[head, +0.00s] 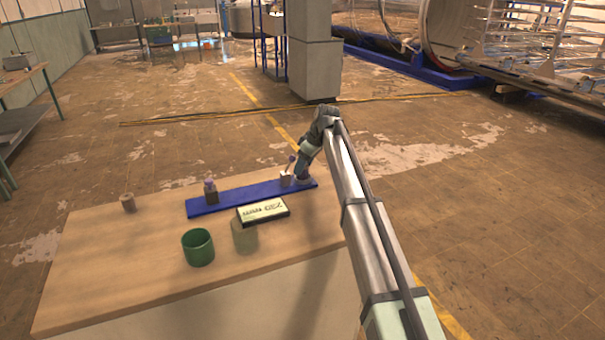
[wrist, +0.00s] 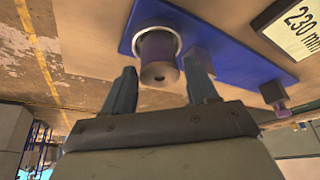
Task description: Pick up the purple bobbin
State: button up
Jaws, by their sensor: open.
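The purple bobbin (wrist: 157,62) shows in the wrist view, with a purple side, a brownish end with a small dark hole, and a pale silvery ring around its far end. It stands at one end of a long blue board (wrist: 222,62), which also shows in the head view (head: 238,197). My gripper (wrist: 160,74) is open, with one finger on either side of the bobbin in the picture. Gaps show between bobbin and fingers; I cannot tell how deep it sits between them. In the head view my gripper (head: 303,180) covers the right end of the board and hides most of the bobbin.
A small block with a purple top (head: 210,192) stands on the board; another pale block (head: 286,181) is close to my gripper. A black-edged sign (head: 263,211), a green cup (head: 198,247), a beige cylinder (head: 244,236) and a brown spool (head: 128,203) stand on the wooden table (head: 110,265).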

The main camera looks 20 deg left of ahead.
jog(key=shift+a+f, duration=0.25)
jog(key=shift+f, duration=0.35)
jog(key=shift+r, duration=0.1)
jog(key=c, duration=0.9)
